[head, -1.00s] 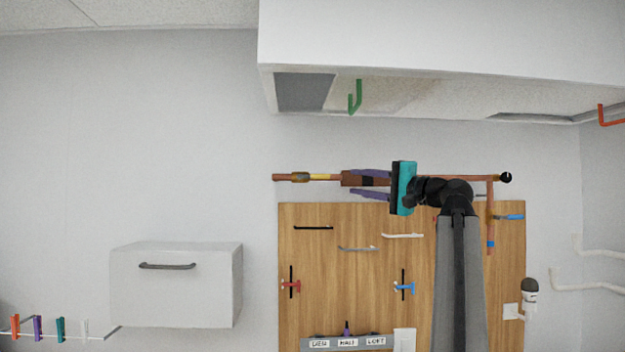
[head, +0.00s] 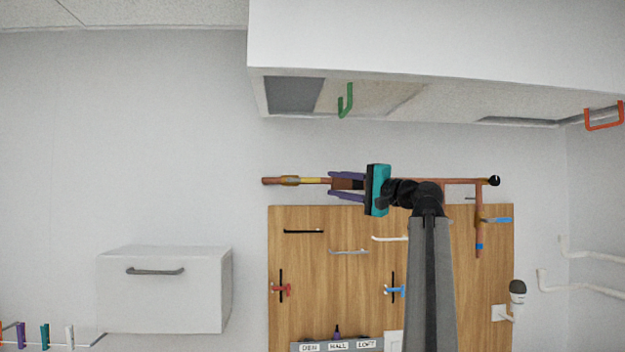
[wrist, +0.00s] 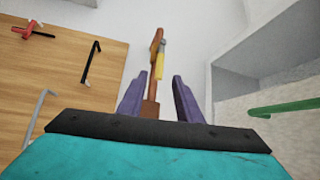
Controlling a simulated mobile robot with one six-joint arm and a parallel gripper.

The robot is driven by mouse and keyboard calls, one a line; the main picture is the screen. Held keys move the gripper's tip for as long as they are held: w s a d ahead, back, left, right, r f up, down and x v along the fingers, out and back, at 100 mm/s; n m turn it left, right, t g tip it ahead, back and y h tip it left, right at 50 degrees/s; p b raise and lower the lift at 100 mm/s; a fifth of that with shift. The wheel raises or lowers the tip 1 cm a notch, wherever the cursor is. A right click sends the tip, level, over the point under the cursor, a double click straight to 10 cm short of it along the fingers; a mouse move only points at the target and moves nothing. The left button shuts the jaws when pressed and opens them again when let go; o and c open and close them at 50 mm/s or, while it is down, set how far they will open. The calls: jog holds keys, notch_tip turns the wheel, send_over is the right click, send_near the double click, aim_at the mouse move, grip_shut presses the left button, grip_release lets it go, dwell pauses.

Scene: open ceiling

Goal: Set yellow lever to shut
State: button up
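The yellow lever (head: 311,181) lies along the copper pipe (head: 272,181) above the wooden board, near the pipe's left end. In the wrist view the yellow lever (wrist: 160,61) is ahead, just beyond my fingertips and roughly centred between them. My gripper (head: 346,186) points left along the pipe with its purple fingers spread. In the wrist view my gripper (wrist: 161,88) is open, one finger on each side of the pipe. Nothing is visibly clamped. The teal gripper body hides part of the pipe.
A blue lever (head: 497,220) sits on the pipe's right branch. The board (head: 310,265) below carries handles and red and blue valves. An overhead cabinet (head: 440,45) with a green hook (head: 346,100) hangs above. A white drawer box (head: 165,295) stands lower left; wall left of the pipe is clear.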

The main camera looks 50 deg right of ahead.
aim_at(314, 181)
jog(key=w+p, duration=0.1)
jog(key=w, duration=0.2)
jog(key=w+r, duration=0.1)
jog(key=w, duration=0.2)
jog(key=w+a+p, duration=0.1)
jog(key=w, duration=0.2)
jog(key=shift+w+r+p, duration=0.2)
jog(key=shift+w+p, duration=0.15)
grip_shut()
jog(key=shift+d, duration=0.35)
jog(key=shift+a, duration=0.3)
jog(key=shift+f, duration=0.15)
